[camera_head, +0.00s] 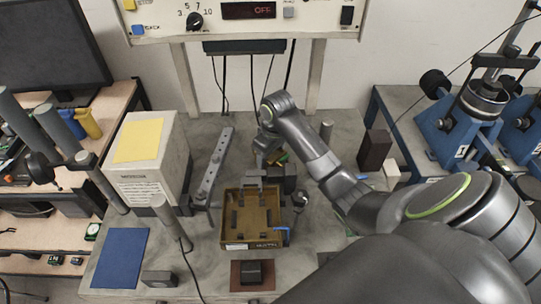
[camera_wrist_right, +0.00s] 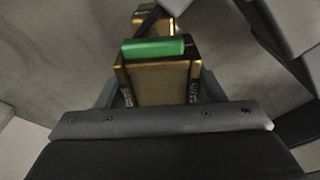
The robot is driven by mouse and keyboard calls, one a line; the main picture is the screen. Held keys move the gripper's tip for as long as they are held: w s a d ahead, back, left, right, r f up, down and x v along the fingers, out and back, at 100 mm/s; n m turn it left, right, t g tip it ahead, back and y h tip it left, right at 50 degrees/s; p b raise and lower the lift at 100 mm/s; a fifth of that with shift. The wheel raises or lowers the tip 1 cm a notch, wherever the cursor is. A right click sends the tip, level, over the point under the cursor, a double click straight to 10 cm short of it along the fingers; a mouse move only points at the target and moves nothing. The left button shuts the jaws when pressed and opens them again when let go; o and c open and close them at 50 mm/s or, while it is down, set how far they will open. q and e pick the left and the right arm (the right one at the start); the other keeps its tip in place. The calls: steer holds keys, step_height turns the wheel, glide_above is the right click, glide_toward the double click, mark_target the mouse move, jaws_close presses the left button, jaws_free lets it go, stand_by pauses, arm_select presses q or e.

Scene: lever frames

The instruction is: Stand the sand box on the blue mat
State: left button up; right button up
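The blue mat (camera_head: 120,258) lies flat at the front left of the grey table, with nothing on it. In the head view my right gripper (camera_head: 268,146) is over the back middle of the table, behind a brass-brown open tray. A small yellow-green patch (camera_head: 283,157) shows beside it, mostly hidden. In the right wrist view a brass-coloured box (camera_wrist_right: 158,84) with dark lettering and a green top piece (camera_wrist_right: 153,48) sits between the grey fingers. It may be the sand box; the lettering is hard to read. Whether the fingers touch it is unclear. My left gripper is not in view.
The open tray (camera_head: 233,239) stands mid-table. A dark block (camera_head: 252,271) sits on a brown mat, and a small dark block (camera_head: 159,279) lies by the blue mat. A white box (camera_head: 150,180) with a yellow top and a slotted metal bar (camera_head: 213,168) stand behind.

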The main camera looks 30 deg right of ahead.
steer(key=c, duration=1.1)
steer(key=r, duration=0.5)
steer(key=shift+w, duration=0.2)
step_height(320, 180, up, 4)
steer(key=p, duration=0.3)
steer(key=shift+s+f, duration=0.1)
steer(key=shift+f, duration=0.15)
steer(key=shift+r+p, duration=0.65)
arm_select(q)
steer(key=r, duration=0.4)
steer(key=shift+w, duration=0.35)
arm_select(e)
steer(key=shift+f, duration=0.1)
